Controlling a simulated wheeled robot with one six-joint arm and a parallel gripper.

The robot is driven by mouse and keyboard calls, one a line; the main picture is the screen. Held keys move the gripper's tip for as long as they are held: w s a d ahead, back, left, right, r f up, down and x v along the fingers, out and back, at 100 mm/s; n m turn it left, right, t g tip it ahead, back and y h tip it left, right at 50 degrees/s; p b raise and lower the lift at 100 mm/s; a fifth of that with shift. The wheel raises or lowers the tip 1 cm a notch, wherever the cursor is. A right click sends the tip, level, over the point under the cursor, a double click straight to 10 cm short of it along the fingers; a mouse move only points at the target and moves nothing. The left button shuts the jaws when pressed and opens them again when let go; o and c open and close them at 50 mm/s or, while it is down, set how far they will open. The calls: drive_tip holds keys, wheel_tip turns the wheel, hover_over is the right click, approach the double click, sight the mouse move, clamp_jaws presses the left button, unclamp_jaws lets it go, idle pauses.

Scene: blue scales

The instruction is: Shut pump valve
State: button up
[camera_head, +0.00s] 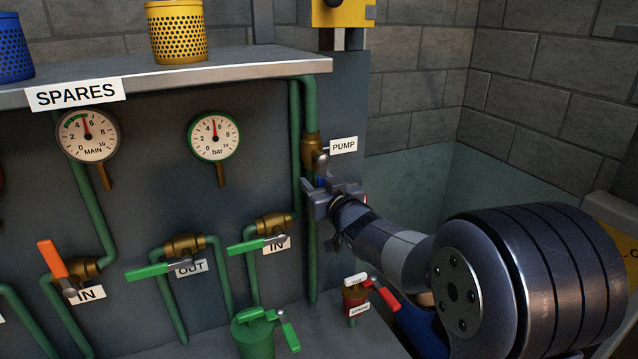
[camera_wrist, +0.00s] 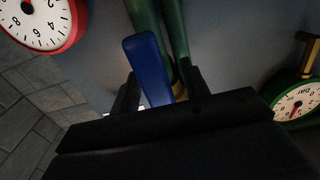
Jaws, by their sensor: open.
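The brass pump valve (camera_head: 312,146) sits on a green vertical pipe at the right end of the panel, beside the PUMP label (camera_head: 344,146). My gripper (camera_head: 322,188) is just below the valve body, close to the pipe. In the wrist view a blue lever (camera_wrist: 148,66) reaches in between the two fingers of my gripper (camera_wrist: 161,92). The fingers are open, one on each side of the lever. I cannot tell whether either finger touches it. The lever's lower end is hidden behind the gripper body, and my gripper hides most of the lever in the head view.
Green-handled valves (camera_head: 272,225) and an orange-handled valve (camera_head: 82,267) sit on pipes to the left. A red-handled valve (camera_head: 355,297) stands below my arm. The SPARES shelf (camera_head: 230,71) overhangs the gauges (camera_head: 214,137). A red-rimmed gauge (camera_wrist: 38,20) shows in the wrist view.

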clamp_jaws()
drive_tip(key=shift+a+f, duration=0.1)
drive_tip(key=shift+a, duration=0.05)
idle(0.4)
